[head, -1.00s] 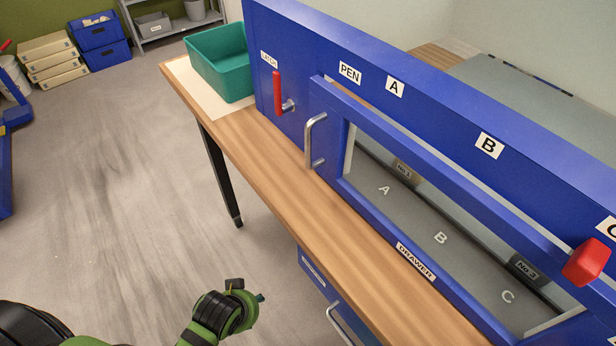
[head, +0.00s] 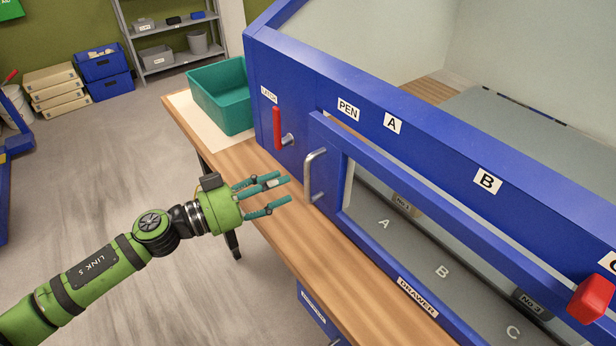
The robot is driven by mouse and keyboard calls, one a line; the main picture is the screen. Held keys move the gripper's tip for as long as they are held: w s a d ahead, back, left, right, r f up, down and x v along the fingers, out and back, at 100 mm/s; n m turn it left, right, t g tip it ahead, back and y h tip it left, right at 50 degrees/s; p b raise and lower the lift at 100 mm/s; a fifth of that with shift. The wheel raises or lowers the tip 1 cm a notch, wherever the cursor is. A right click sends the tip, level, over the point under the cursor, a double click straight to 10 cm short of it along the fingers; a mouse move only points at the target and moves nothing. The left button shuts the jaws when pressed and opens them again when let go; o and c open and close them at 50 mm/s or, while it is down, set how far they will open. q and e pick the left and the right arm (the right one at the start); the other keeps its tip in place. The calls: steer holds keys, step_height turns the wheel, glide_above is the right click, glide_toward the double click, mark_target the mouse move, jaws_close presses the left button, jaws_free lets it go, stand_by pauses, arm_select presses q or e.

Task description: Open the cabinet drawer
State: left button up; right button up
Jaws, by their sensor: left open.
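The blue cabinet (head: 291,88) stands on the wooden table, with a "DRAWER" label (head: 417,297) on its lower front edge. Below the tabletop, a blue drawer front (head: 312,310) shows only in part at the bottom edge; just a sliver of its handle (head: 335,342) is in frame. I cannot see whether this drawer is shut. My left gripper (head: 285,191) is open and empty, fingers pointing right, in front of the cabinet. Its fingertips are a little left of the silver upright handle (head: 311,176) on the cabinet's framed window, apart from it. My right gripper is out of view.
A red latch lever (head: 277,128) stands upright left of the silver handle. A red knob (head: 592,298) is at the far right. A teal bin (head: 222,98) sits on the table's far left end. The wooden tabletop (head: 330,257) before the cabinet is clear.

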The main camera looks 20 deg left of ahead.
mark_target(306, 179)
arm_select(q)
steer(key=shift+g, duration=0.3)
steer(key=p+x, duration=0.2)
steer(key=x, duration=0.4)
steer(key=shift+s+d+r+p, duration=0.1)
steer(key=shift+d+p, duration=0.1)
steer(key=shift+p, duration=0.15)
steer(key=shift+w+d, duration=0.25)
steer(key=shift+d, duration=0.05)
jaws_close()
